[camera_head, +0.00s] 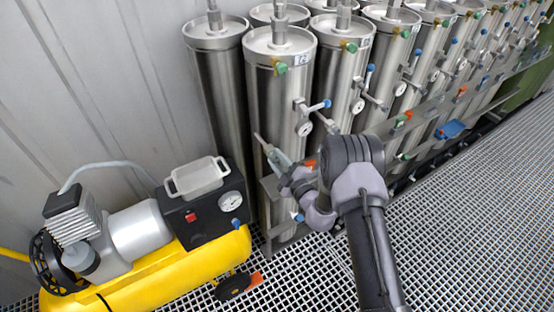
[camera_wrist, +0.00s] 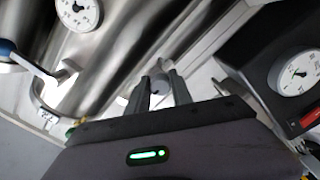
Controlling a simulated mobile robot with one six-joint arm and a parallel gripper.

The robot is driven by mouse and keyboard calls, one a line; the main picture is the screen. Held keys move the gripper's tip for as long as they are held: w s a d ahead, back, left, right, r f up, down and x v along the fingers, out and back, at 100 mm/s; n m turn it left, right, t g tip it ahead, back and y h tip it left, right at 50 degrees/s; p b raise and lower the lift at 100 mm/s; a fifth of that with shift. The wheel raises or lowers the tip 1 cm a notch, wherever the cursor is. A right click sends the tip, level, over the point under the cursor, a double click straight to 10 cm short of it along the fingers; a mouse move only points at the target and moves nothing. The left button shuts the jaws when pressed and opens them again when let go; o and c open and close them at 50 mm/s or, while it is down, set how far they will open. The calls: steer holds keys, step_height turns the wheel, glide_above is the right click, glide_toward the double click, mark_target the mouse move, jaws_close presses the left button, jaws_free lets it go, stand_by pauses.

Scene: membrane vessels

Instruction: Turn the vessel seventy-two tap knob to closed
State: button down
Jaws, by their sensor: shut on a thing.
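The front-left steel vessel (camera_head: 272,95) stands upright with a white number label (camera_head: 302,59) too small to read surely. My gripper (camera_head: 270,148) reaches its front side, low on the vessel. In the wrist view my gripper (camera_wrist: 160,88) has its two fingers closed around a small grey round tap knob (camera_wrist: 160,80). The knob's pointing direction is mostly hidden between the fingers. A blue-tipped lever (camera_head: 322,105) and a gauge (camera_head: 304,128) sit higher on the vessel's right. They also show in the wrist view as the lever (camera_wrist: 38,68) and gauge (camera_wrist: 78,10).
A yellow compressor (camera_head: 165,262) with a black gauge box (camera_head: 205,210) stands close left of my gripper. More steel vessels (camera_head: 335,75) with levers and gauges crowd the right. A metal rail (camera_head: 272,205) runs along the vessels. The grating floor (camera_head: 460,215) at right is clear.

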steer(key=c, duration=1.1)
jaws_free()
steer(key=p+v, duration=0.1)
steer(key=v, duration=1.6)
steer(key=shift+s+d, duration=0.2)
